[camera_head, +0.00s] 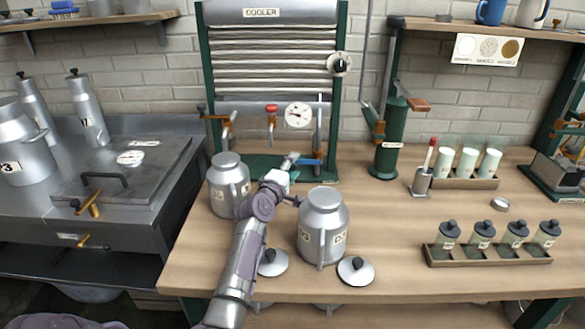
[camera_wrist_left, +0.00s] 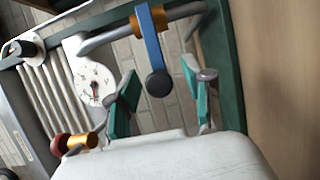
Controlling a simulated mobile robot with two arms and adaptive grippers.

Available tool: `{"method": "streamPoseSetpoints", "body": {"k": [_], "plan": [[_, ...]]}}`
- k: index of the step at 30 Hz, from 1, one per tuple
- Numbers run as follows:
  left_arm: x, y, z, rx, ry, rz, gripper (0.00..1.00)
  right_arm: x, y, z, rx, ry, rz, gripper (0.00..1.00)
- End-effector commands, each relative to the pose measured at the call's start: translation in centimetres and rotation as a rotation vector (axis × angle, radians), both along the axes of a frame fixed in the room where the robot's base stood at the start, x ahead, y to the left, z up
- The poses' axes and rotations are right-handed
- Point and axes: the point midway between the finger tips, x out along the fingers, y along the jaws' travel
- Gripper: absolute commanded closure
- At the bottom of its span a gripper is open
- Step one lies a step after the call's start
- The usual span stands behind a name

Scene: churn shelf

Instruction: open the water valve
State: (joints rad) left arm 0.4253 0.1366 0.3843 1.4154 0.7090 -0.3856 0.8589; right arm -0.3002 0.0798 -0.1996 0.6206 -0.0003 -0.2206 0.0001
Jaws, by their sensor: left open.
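The water valve shows as a blue lever (camera_head: 309,161) on the right-hand pipe of the cooler. In the left wrist view the blue lever (camera_wrist_left: 151,45) has a black round knob at its end and an orange collar at the pipe. My left gripper (camera_head: 296,168) is just in front of the lever. Its teal-padded fingers (camera_wrist_left: 160,84) are open, and the knob end appears between them in that view. I cannot tell whether they touch it. My right gripper is not in view.
The cooler (camera_head: 275,60) has a dial gauge (camera_head: 298,116) and a red-knobbed valve (camera_head: 271,108). Metal churns stand left (camera_head: 228,185) and right (camera_head: 323,228) of my left arm. Two lids (camera_head: 356,270) lie in front.

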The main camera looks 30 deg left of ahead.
Motion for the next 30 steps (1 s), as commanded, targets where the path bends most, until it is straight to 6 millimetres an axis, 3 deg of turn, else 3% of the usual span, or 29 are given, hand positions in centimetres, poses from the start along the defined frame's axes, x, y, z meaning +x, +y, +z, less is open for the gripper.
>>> {"method": "streamPoseSetpoints", "body": {"k": [3,12,23,30], "plan": [[0.0,0.0,0.0,0.000,0.000,0.000,0.49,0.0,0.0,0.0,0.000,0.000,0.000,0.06],[0.0,0.0,0.0,0.000,0.000,0.000,0.99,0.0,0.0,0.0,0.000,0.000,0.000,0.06],[0.0,0.0,0.1,0.004,0.003,0.000,1.00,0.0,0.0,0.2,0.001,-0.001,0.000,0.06],[0.0,0.0,1.0,0.056,0.035,0.000,1.00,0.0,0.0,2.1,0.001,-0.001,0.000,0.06]]}}
